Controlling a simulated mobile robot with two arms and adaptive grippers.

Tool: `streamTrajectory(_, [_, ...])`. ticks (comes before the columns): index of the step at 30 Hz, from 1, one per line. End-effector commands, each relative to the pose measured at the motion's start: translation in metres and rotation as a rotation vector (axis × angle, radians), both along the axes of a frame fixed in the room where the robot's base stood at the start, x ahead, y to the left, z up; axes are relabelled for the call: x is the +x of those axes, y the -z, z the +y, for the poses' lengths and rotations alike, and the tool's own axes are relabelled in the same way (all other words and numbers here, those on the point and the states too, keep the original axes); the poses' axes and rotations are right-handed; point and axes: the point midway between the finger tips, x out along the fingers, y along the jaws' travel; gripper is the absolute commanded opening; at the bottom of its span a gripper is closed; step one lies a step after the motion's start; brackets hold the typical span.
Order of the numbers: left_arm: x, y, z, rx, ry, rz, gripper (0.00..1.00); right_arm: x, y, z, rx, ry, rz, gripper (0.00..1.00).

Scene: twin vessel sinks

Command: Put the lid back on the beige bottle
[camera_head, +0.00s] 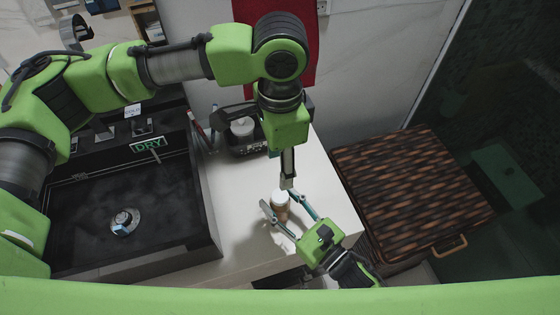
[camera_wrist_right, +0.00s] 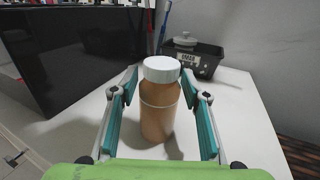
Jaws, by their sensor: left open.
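The beige bottle (camera_head: 281,212) stands upright on the white counter; it also shows in the right wrist view (camera_wrist_right: 158,120). A white lid (camera_wrist_right: 161,69) sits level on top of it; from here I cannot tell whether it is fully tightened. In the head view the lid (camera_head: 280,195) is beside my left gripper's tips. My left gripper (camera_head: 287,184) points down above the counter, open, and does not show in the right wrist view. My right gripper (camera_head: 285,205) is open, with its fingers on either side of the bottle and gaps between them.
A black sink (camera_head: 85,230) with a DRY sign (camera_head: 147,144) is at the left. A woven basket (camera_head: 415,195) stands to the right. The counter around the bottle is mostly clear.

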Motion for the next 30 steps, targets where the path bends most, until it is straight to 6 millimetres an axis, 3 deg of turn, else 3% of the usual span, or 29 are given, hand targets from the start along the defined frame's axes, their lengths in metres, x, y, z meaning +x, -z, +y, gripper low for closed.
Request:
streamTrajectory(14, [0.0, 0.0, 0.0, 0.0, 0.0, 0.0, 0.46, -0.007, 0.001, -0.006, -0.001, 0.001, 0.002, 0.51])
streamTrajectory(30, [0.0, 0.0, 0.0, 0.0, 0.0, 0.0, 0.46, -0.082, 0.001, -0.07, -0.001, 0.001, 0.003, 0.51])
